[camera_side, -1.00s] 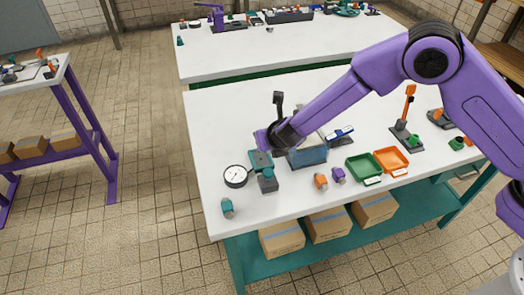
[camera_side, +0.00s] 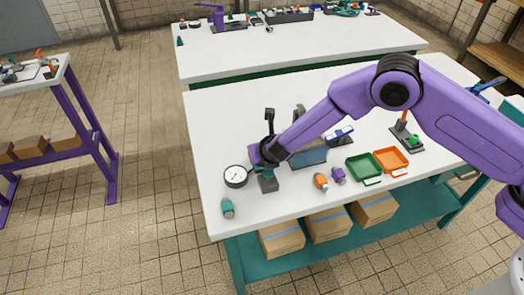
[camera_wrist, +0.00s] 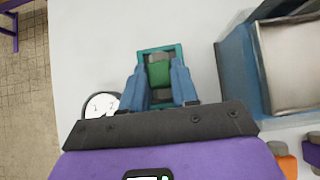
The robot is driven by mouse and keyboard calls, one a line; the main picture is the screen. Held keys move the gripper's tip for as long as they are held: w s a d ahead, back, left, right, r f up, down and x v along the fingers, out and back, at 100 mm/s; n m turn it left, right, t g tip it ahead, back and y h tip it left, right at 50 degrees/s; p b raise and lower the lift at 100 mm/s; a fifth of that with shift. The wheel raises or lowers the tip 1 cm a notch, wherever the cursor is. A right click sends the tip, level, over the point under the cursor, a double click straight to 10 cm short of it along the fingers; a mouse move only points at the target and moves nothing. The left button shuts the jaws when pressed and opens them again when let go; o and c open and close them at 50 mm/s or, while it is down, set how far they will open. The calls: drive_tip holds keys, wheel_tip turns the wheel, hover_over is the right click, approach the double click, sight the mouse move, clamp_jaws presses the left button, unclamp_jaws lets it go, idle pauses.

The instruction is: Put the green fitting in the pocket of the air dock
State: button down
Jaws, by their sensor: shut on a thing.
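In the wrist view, the two blue fingers of my gripper (camera_wrist: 159,82) are shut on the green fitting (camera_wrist: 160,73), one finger on each side. The air dock shows there as a teal rectangular frame (camera_wrist: 145,53) around and beyond the fitting. The fitting lines up with the frame's opening, but I cannot tell how deep it sits or whether it touches the bottom. In the side view, my gripper (camera_side: 267,165) is low over the dark block of the dock (camera_side: 268,184). My gripper and wrist hide the fitting there.
A round gauge (camera_side: 235,176) stands left of the dock, and a blue-sided box (camera_side: 309,157) close on its right. A teal fitting (camera_side: 227,208), an orange fitting (camera_side: 321,181) and a purple fitting (camera_side: 339,175) stand nearer the front edge. A green tray (camera_side: 364,167) and orange tray (camera_side: 391,160) lie further right.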

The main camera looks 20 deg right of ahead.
drive_tip(key=c, duration=0.8)
unclamp_jaws()
drive_tip(key=shift+c, duration=0.2)
drive_tip(key=shift+r, duration=0.15)
drive_tip(key=v, duration=1.2)
